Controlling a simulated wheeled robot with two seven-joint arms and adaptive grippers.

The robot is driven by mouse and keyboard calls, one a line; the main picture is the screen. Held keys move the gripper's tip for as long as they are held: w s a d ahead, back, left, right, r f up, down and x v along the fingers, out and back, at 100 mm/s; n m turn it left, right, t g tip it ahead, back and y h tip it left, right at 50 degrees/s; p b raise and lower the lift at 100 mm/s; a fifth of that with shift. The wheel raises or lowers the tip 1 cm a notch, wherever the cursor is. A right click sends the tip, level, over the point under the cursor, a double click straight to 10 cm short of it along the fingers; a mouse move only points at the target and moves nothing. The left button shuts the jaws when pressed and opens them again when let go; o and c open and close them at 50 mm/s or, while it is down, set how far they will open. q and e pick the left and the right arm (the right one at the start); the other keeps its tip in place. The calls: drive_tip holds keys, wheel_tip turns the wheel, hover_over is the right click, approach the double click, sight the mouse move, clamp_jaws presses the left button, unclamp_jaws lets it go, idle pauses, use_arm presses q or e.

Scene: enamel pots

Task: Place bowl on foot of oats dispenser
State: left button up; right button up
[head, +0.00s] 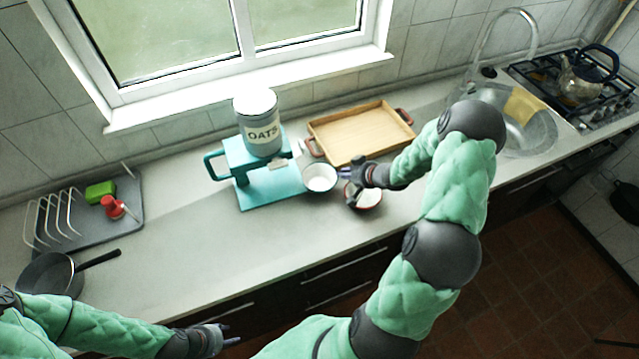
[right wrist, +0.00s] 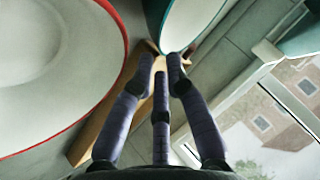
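The oats dispenser has a white OATS canister (head: 258,122) on a teal stand with a flat teal foot (head: 262,195). A white bowl (head: 321,178) with a teal rim is at the foot's right edge; I cannot tell whether it touches the foot. It also shows in the right wrist view (right wrist: 190,22). My right gripper (head: 345,174) is at this bowl's right rim. In the right wrist view its fingertips (right wrist: 160,58) are close together around the rim's near end. My left gripper (head: 232,334) is empty in front of the counter, its fingers apart.
A red-rimmed bowl (head: 369,197) stands below my right gripper, close beside it. A wooden tray (head: 350,138) lies behind. A dish rack (head: 60,218) and a dark pan (head: 48,277) are at the left. The counter left of the foot is clear.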

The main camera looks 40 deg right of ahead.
drive_tip(key=x, duration=0.3)
drive_tip(key=shift+w+f+b, duration=0.2)
drive_tip(key=shift+w+b, duration=0.15)
drive_tip(key=shift+b, duration=0.05)
clamp_jaws()
drive_tip(key=shift+r, duration=0.1)
